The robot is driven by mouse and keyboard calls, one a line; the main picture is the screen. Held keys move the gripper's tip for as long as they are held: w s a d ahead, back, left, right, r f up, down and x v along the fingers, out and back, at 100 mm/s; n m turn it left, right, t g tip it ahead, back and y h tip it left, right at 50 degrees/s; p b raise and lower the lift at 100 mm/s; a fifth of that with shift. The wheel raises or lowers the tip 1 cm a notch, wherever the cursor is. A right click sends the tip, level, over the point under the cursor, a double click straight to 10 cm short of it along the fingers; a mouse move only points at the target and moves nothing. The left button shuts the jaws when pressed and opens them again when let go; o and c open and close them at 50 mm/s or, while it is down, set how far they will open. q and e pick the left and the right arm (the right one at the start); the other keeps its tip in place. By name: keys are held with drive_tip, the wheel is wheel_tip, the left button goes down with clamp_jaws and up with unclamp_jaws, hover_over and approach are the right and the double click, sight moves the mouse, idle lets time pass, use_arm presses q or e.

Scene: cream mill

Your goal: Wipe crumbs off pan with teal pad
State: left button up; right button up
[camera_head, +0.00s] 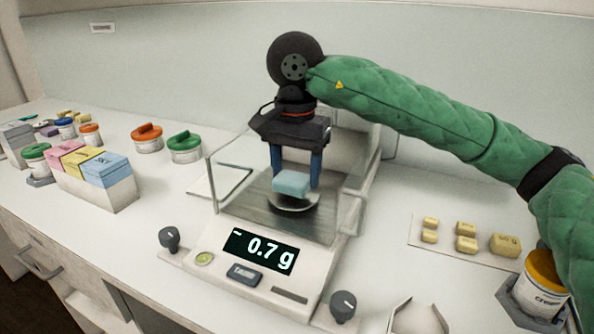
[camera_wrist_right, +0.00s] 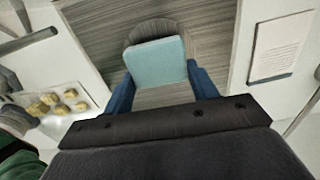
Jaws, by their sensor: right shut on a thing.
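The teal pad (camera_head: 291,184) is held between the blue fingers of my right gripper (camera_head: 296,172), which is shut on it. The pad also shows between the fingers in the right wrist view (camera_wrist_right: 157,61). It is at the round pan (camera_head: 294,205) of the balance; I cannot tell whether it presses on the pan. The pad and fingers hide much of the pan, and I can make out no crumbs. The balance (camera_head: 207,237) has clear walls, and its display (camera_head: 260,251) reads -0.7 g. My left gripper is not in view.
Yellow weights (camera_head: 466,243) and an orange-lidded jar (camera_head: 540,285) stand to the right. Pastel boxes (camera_head: 95,184) and green- and orange-lidded jars (camera_head: 185,147) stand to the left. The balance's walls surround the pan closely.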

drive_tip(key=shift+w+d+f+b, duration=0.1)
drive_tip(key=shift+w+f+b, duration=0.45)
drive_tip(key=shift+w, duration=0.25)
drive_tip(key=shift+w+d+b, duration=0.2)
drive_tip(key=shift+w+b, duration=0.05)
drive_tip(key=shift+w, duration=0.25)
drive_tip(key=shift+w+d+b, duration=0.15)
drive_tip(key=shift+w+b, duration=0.05)
drive_tip(key=shift+w, duration=0.3)
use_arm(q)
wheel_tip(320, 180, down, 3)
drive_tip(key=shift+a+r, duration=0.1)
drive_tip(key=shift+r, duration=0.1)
use_arm(e)
drive_tip(key=shift+w+d+r+p, duration=0.15)
drive_tip(key=shift+r+p, duration=0.2)
drive_tip(key=shift+r, duration=0.95)
drive_tip(key=shift+s+d+r+p, duration=0.1)
drive_tip(key=shift+r+p, duration=0.2)
drive_tip(key=shift+r, duration=1)
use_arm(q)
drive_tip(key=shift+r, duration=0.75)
use_arm(e)
drive_tip(key=shift+w+r, duration=0.15)
drive_tip(key=shift+r, duration=0.4)
drive_tip(key=shift+r, duration=0.15)
